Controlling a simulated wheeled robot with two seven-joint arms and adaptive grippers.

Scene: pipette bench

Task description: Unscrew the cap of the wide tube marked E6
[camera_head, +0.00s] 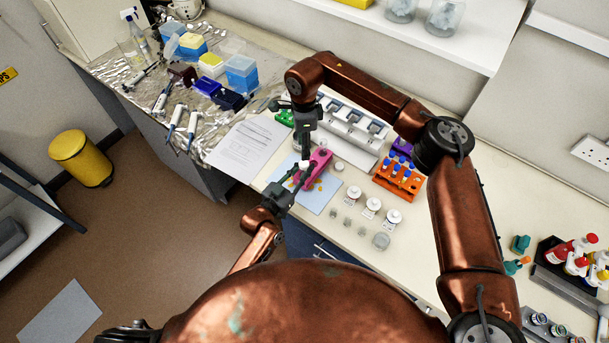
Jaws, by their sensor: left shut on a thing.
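A white cap (305,163) shows beside the pink rack (321,160), at the top of what looks like the wide tube. The tube's body is mostly hidden and the mark E6 cannot be read. My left gripper (297,178) comes up from below and is shut on the wide tube, under the cap. My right gripper (306,150) points down from above, right over the cap. Its fingers are small and dark here. I cannot tell whether they are open or touch the cap.
A pale blue mat (318,198) lies under the pink rack. An orange rack (399,182) with blue-capped tubes stands to the right. Several white-capped containers stand in front of it. A white multi-bay device (345,135) stands behind. A printed sheet (248,146) lies left.

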